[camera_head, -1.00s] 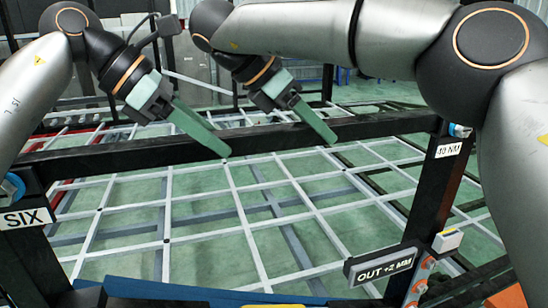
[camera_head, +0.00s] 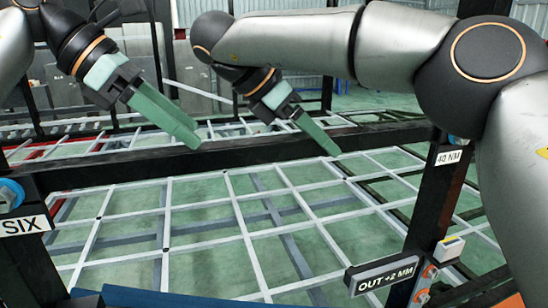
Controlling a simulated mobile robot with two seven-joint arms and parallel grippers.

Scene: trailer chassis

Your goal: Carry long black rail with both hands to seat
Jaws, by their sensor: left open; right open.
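The long black rail (camera_head: 110,172) runs across the view between a black post at the left and one at the right. My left gripper (camera_head: 192,136) is over the left half of the rail, its green fingers pointing down to the right; it is open with nothing held. My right gripper (camera_head: 330,147) is over the right half, its fingertips overlapping the rail in the picture; it is open and empty. I cannot tell whether either gripper touches the rail. The seat is not clearly identifiable.
A pale lattice of bars (camera_head: 240,215) lies below the rail. A blue bar (camera_head: 160,298) lies at the bottom edge.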

